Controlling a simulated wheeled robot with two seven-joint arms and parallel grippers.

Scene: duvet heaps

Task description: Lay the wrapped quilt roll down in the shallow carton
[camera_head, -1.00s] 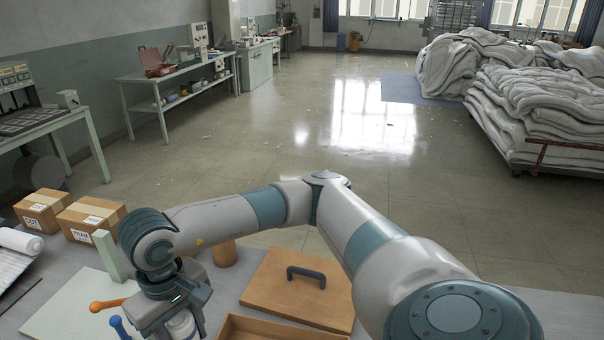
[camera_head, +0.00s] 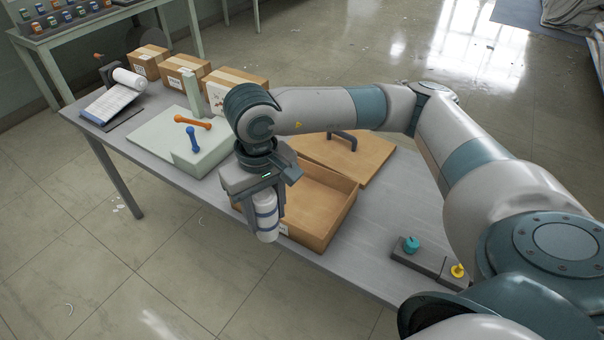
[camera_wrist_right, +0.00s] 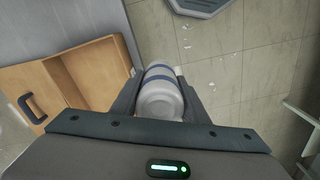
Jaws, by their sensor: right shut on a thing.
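My right gripper (camera_head: 266,200) is shut on the wrapped quilt roll (camera_head: 267,222), a white roll with blue bands. The roll hangs upright below the gripper, in front of the near left corner of the shallow carton (camera_head: 334,212). The wrist view (camera_wrist_right: 160,98) shows the roll (camera_wrist_right: 160,76) between both fingers, beside the carton's wall and above the floor. The carton is an open brown box on the table; the part of its inside that shows is empty. My arm and gripper hide its left part. My left gripper is not in view.
A lid with a dark handle (camera_head: 372,160) lies behind the carton. A pale board (camera_head: 172,150) with orange and blue handles stands to the left. Taped boxes (camera_head: 186,78) line the back edge. A block with teal and yellow knobs (camera_head: 428,262) sits front right.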

